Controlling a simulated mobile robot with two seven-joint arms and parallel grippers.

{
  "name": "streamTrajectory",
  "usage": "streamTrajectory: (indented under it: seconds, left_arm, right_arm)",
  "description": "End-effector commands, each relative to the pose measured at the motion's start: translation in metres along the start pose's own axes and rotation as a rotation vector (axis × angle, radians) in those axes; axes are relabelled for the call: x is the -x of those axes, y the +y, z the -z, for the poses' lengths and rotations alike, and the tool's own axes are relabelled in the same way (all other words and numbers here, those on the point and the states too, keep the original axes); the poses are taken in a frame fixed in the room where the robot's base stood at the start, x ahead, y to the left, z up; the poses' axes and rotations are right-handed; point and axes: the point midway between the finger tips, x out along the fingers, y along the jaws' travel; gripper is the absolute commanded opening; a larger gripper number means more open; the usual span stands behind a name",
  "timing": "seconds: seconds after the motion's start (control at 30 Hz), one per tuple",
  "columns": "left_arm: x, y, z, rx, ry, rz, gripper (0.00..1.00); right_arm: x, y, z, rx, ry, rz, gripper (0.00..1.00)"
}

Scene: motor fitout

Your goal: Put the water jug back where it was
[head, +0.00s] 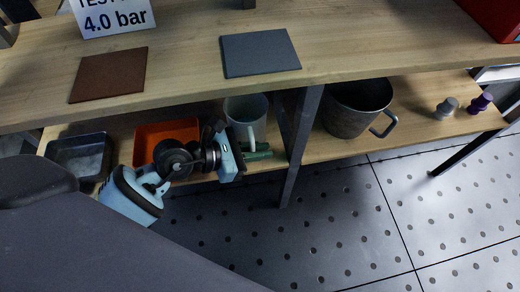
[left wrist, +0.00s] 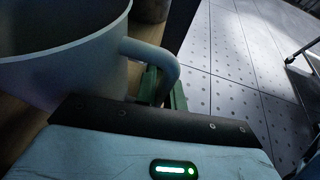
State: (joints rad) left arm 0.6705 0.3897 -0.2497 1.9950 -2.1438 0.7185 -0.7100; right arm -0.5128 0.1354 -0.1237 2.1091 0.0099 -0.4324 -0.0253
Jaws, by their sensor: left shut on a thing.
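The water jug (head: 246,112), pale grey-white with an open top and a side handle, is at the lower shelf, left of a dark table leg. It fills the upper left of the left wrist view (left wrist: 75,55), with its handle (left wrist: 155,52) toward the right. My left gripper (head: 258,152) reaches in from the left, and its green fingers (left wrist: 160,88) are shut on the jug's handle. The jug looks upright; I cannot tell whether its base touches the shelf. The fingertips are partly hidden behind the handle. My right gripper is not in view.
On the lower shelf are an orange tray (head: 150,150), a grey metal bin (head: 80,153), a dark metal mug (head: 350,118) and two small knobs, grey (head: 446,108) and purple (head: 481,103). The upper top (head: 185,75) overhangs the shelf. A dark leg (head: 300,145) stands right of the jug.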

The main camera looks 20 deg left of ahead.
Motion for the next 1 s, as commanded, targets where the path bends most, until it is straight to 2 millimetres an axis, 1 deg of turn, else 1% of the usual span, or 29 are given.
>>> streamTrajectory:
  seconds: [0.1,0.27,0.3,0.43,0.7,0.8,0.87,0.97,1.0]
  left_arm:
    - [0.001,0.001,-0.003,-0.003,-0.004,-0.002,0.00]
    - [-0.001,0.000,0.001,-0.003,-0.002,-0.001,0.00]
    - [-0.001,0.000,0.002,-0.001,0.000,0.000,0.14]
    - [-0.001,0.000,0.002,-0.001,0.000,0.000,0.31]
    - [0.000,0.000,0.001,-0.001,0.000,0.000,0.32]
    - [0.001,0.000,-0.003,-0.002,-0.002,-0.001,0.32]
    - [0.007,0.000,-0.002,-0.002,0.001,-0.001,0.32]
    - [0.022,0.000,-0.002,-0.003,0.003,-0.001,0.32]
    - [0.030,0.000,-0.002,-0.004,0.004,-0.001,0.32]
  right_arm:
    - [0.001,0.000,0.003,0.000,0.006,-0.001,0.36]
    - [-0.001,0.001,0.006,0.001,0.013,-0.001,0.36]
    - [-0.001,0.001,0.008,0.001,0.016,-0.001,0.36]
    - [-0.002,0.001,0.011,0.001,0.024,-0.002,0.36]
    - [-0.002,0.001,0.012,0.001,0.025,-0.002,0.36]
    - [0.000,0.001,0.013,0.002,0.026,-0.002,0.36]
    - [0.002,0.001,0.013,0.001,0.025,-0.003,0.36]
    - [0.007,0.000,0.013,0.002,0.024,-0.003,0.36]
    - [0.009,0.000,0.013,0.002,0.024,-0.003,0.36]
